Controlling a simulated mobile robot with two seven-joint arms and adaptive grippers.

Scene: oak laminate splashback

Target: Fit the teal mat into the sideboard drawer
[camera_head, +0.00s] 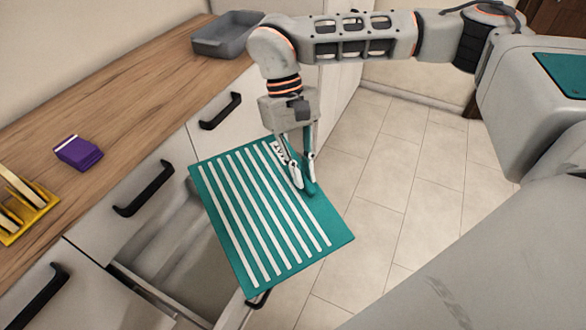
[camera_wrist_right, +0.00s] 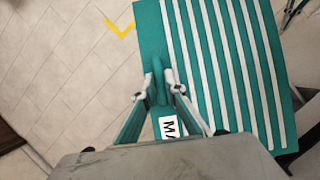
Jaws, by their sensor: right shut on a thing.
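The teal mat (camera_head: 215,200) has white stripes and a white label with dark lettering. It hangs tilted above the open sideboard drawer (camera_head: 185,245), covering part of it and reaching past its front edge on the floor side. My right gripper (camera_head: 305,185) is shut on a raised teal grip of the mat, near its right edge. In the right wrist view the fingers (camera_wrist_right: 157,92) pinch this grip, and the striped mat (camera_wrist_right: 150,30) spreads to the right. The visible part of the drawer's inside is grey and looks empty. My left gripper is not in view.
The wooden counter (camera_head: 130,95) runs along the left, with a grey tray (camera_head: 225,35) at the back, a purple block (camera_head: 78,152) and a yellow rack (camera_head: 30,220). Black handles (camera_head: 143,190) stick out from the cabinet fronts.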

